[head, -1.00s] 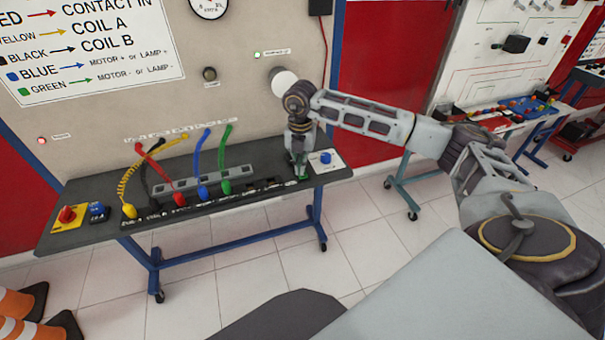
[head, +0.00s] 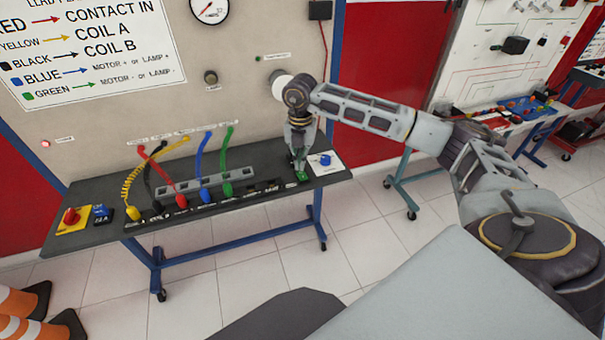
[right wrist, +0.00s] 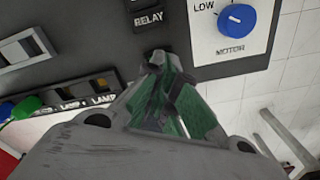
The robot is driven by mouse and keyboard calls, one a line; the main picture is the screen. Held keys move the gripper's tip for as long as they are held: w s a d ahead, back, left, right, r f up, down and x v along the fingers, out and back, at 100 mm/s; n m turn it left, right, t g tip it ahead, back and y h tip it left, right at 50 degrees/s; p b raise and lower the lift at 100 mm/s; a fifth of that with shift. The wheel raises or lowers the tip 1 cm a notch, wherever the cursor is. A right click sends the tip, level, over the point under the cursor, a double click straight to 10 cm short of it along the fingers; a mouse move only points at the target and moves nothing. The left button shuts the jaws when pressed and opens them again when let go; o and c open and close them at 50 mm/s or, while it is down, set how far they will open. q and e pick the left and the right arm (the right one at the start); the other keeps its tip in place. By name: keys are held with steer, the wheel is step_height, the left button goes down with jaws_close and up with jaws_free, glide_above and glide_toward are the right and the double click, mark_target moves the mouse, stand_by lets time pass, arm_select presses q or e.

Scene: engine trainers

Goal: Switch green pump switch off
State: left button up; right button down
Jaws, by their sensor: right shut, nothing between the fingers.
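The green pump switch (head: 303,176) sits near the right end of the dark bench top, left of the blue motor knob. My right gripper (head: 299,170) points down at the switch with its fingers shut and nothing between them. A small green lamp (head: 258,58) on the panel above looks dark. My left gripper is not in view.
The blue motor knob (head: 325,159) on a white plate is close on the right. Coloured cables (head: 203,155) rise from the bench on the left. A red knob (head: 70,215) on yellow is at the far left. The upright panel (head: 120,115) stands behind.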

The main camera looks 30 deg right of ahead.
mark_target(300, 173)
steer(key=shift+r+p, duration=1.1)
steer(key=shift+r, duration=0.8)
steer(key=shift+a, duration=0.1)
